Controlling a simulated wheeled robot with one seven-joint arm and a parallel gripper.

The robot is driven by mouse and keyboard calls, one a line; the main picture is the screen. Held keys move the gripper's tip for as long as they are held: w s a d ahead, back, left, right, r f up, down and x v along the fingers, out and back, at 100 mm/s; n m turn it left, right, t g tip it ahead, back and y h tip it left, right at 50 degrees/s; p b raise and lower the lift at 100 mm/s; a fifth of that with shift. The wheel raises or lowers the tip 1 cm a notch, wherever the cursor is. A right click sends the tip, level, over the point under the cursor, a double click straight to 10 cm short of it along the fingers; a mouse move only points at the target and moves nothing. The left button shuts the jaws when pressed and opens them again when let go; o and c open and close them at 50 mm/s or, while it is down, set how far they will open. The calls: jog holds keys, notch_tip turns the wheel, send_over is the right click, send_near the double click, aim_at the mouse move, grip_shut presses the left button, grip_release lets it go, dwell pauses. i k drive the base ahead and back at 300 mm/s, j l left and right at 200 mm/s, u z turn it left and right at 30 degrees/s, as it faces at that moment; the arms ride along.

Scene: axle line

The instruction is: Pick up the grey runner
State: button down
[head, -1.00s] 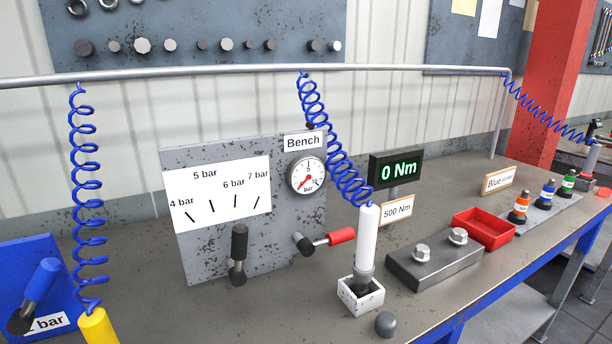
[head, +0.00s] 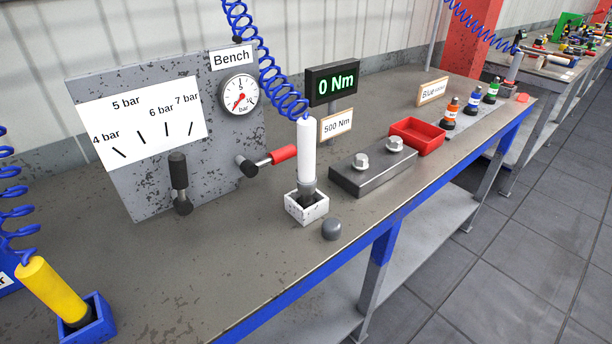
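A pale, white-to-light-grey cylindrical runner (head: 307,150) stands upright, nose down, in a small white box holder (head: 307,208) on the bench. A blue coiled hose runs up from its top. A yellow runner (head: 48,286) leans in a blue holder (head: 93,318) at the lower left. Another greyish upright tool (head: 514,68) stands far off at the upper right, on a blue coiled hose; it is too small to tell its details. I cannot tell for sure which is the grey runner. My gripper is not in view.
A grey panel (head: 222,135) with a gauge and two levers stands behind and left of the pale runner. A dark grey knob (head: 331,229) sits in front of its holder. A block with two bolts (head: 372,178) and a red tray (head: 418,133) are to the right. Floor (head: 500,265) is clear.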

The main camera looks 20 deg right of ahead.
aim_at(507, 82)
jog(key=z, duration=1.45)
